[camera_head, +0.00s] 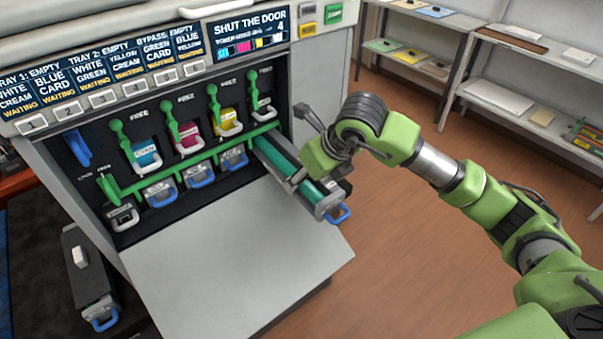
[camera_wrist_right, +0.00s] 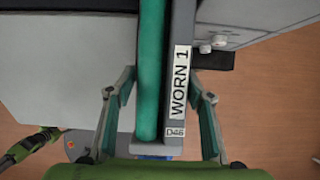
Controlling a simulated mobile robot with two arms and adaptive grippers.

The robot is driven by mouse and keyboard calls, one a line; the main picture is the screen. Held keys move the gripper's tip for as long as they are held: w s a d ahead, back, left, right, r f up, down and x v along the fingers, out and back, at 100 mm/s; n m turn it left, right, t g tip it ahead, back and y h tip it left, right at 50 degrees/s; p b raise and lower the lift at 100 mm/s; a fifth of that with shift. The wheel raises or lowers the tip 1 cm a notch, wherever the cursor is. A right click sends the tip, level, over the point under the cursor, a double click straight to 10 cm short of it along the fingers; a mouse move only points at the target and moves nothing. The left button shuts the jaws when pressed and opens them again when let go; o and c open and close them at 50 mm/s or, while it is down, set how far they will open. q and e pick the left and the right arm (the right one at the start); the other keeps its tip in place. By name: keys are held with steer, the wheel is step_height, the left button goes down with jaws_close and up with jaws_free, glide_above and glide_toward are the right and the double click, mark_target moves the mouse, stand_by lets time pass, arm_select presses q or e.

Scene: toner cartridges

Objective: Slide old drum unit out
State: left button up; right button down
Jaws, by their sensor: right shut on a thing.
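The old drum unit (camera_head: 276,156), a teal roller along a grey body with a blue end handle, sticks well out of the rightmost lower slot of the printer (camera_head: 120,70). Its inner end is hidden in the slot. In the right wrist view the drum (camera_wrist_right: 149,70) carries a "WORN 1" label and a "D46" tag. My right gripper (camera_head: 312,181) is shut on the drum near its outer end, with one finger on each side in the wrist view (camera_wrist_right: 163,88). A green and dark part at that view's left edge may be my left gripper (camera_wrist_right: 32,146); its jaws are unclear.
The printer's grey door (camera_head: 220,255) lies open below the slots. Other units with blue handles (camera_head: 196,177) sit in the lower row, with toner cartridges (camera_head: 187,139) above. A dark unit (camera_head: 88,270) lies at lower left. Shelves (camera_head: 510,95) stand at back right; floor between is clear.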

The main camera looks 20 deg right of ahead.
mark_target(327, 194)
steer(key=shift+s+d+r+b, duration=0.1)
steer(key=shift+s+d+b, duration=0.2)
steer(key=shift+s, duration=0.7)
steer(key=shift+s+d+f+b, duration=0.1)
steer(key=shift+s+d+b, duration=0.25)
steer(key=shift+s, duration=0.7)
steer(key=shift+s+d+r+b, duration=0.15)
steer(key=shift+s+d, duration=0.3)
steer(key=shift+s, duration=0.65)
steer(key=shift+s+d+r, duration=0.3)
steer(key=shift+s, duration=0.5)
steer(key=shift+s+d+r, duration=0.3)
steer(key=shift+s+r, duration=0.05)
steer(key=shift+s, duration=0.4)
steer(key=shift+s+d+r, duration=0.3)
steer(key=shift+s, duration=0.5)
